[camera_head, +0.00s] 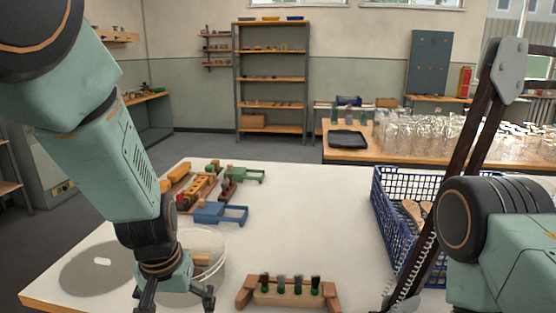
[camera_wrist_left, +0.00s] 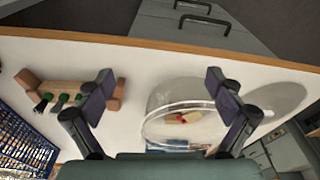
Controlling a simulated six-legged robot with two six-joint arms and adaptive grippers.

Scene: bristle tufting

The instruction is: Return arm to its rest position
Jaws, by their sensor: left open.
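My left gripper (camera_head: 177,303) is low over the front left of the white table (camera_head: 310,215). In the left wrist view its two dark fingers (camera_wrist_left: 160,82) are spread wide with nothing between them. A clear round tub (camera_head: 222,262) stands just behind and right of the gripper in the head view. In the wrist view the tub (camera_wrist_left: 158,100) shows a small red-and-wood piece inside. A wooden rack (camera_head: 263,297) holding several green-and-dark upright pieces is to the right of the gripper, apart from it. My right arm shows at the right, but its gripper is not seen.
A blue crate (camera_head: 383,205) with wooden pieces stands at the table's right. A blue frame (camera_head: 222,213), a green frame (camera_head: 245,174) and wooden fixtures (camera_head: 196,188) sit at the back left. The table's middle is clear. Another table (camera_head: 345,156) is behind.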

